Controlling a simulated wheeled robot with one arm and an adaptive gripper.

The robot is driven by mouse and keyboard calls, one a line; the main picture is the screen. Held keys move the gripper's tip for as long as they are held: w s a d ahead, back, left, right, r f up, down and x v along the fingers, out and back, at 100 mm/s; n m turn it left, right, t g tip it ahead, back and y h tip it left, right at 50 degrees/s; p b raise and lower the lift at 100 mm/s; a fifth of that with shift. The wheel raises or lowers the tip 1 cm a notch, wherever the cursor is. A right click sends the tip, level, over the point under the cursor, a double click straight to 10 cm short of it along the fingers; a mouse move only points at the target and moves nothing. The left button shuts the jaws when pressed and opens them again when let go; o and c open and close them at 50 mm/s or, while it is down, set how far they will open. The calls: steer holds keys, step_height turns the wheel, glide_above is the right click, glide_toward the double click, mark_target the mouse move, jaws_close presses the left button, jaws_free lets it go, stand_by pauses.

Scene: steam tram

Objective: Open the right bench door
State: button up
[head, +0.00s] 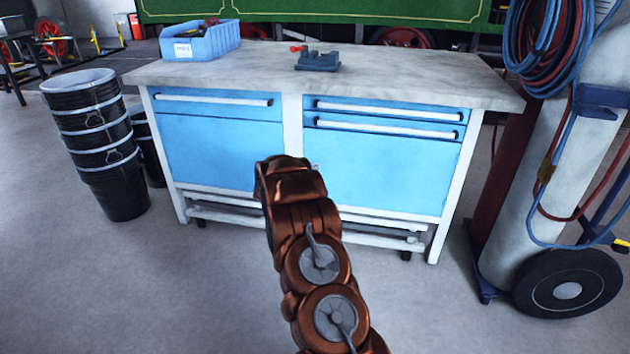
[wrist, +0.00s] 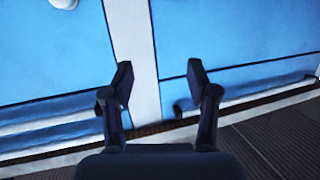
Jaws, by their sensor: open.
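The workbench's right door (head: 390,170) is a blue panel below two drawers in the head view, and it looks shut. My arm hides part of its left edge. In the wrist view the bench looks turned over, and the blue panel at left (wrist: 60,65) appears to be this door. A pale rounded piece (wrist: 63,3) is cut off at that view's top edge; it may be a handle. My gripper (wrist: 160,80) is open and empty, its fingers apart in front of the pale post (wrist: 135,50) between the panels. I cannot tell if they touch it.
The left door (head: 220,150) also looks shut, under one drawer. A blue bin (head: 205,42) and a small vise (head: 318,62) are on the benchtop. Stacked black buckets (head: 110,160) stand left; a gas cylinder cart (head: 550,180) stands right. Floor before the bench is clear.

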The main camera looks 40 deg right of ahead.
steer(key=s+d+f+m+g+h+b, duration=0.15)
steer(key=s+d+f+h+b, duration=0.35)
steer(key=d+f, duration=0.6)
steer(key=shift+m, duration=0.45)
steer(key=shift+s+r+b+x, duration=0.1)
steer(key=shift+b+x, duration=0.4)
steer(key=shift+x, duration=1.25)
steer(key=shift+s+r+b+x, duration=0.15)
steer(key=shift+b+x, duration=0.3)
steer(key=shift+x, duration=1.3)
steer(key=shift+w+d+r, duration=0.1)
steer(key=shift+w+d, duration=0.3)
steer(key=shift+d, duration=0.05)
jaws_close()
